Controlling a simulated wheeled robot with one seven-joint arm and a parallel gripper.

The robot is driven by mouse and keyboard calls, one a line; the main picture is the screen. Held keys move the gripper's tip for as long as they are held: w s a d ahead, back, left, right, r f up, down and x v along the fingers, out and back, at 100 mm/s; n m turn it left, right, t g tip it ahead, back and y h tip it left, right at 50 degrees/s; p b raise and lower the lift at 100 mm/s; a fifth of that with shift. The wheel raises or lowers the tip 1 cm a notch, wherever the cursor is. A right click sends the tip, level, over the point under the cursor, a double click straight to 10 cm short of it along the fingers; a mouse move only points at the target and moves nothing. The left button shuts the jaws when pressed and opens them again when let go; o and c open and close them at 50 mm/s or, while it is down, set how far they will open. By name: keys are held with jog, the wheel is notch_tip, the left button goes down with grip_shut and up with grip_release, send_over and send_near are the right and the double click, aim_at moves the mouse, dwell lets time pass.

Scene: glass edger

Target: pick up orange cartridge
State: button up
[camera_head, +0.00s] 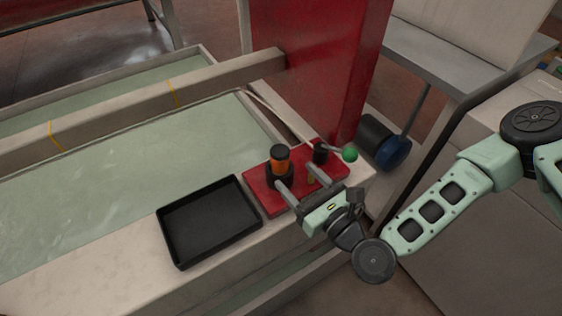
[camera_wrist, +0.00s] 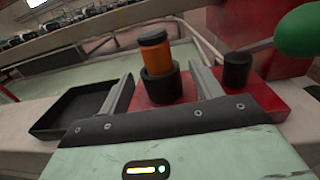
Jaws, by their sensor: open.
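The orange cartridge (camera_head: 280,162) has a black cap and stands upright in a black round holder (camera_head: 279,177) on a red base plate (camera_head: 262,192). In the wrist view the cartridge (camera_wrist: 156,60) stands a little beyond the fingertips, between them in the picture, and its black holder (camera_wrist: 161,86) shows below it. My gripper (camera_head: 302,176) is open and reaches over the red plate from the right. In the wrist view its two fingers (camera_wrist: 158,76) are spread wide with nothing between them that they touch.
A black empty tray (camera_head: 208,222) lies left of the red plate. A short black cylinder (camera_head: 320,153) and a lever with a green knob (camera_head: 350,154) are just right of the cartridge. A red upright panel (camera_head: 318,65) rises behind. A water-filled trough (camera_head: 110,190) lies to the left.

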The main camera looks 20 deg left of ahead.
aim_at(275, 156)
jog(key=p+x, duration=0.1)
jog(key=x, duration=0.7)
jog(key=shift+w+a, duration=0.1)
jog(key=shift+a, duration=0.35)
jog(key=shift+c, duration=0.4)
jog(key=c, duration=1.1)
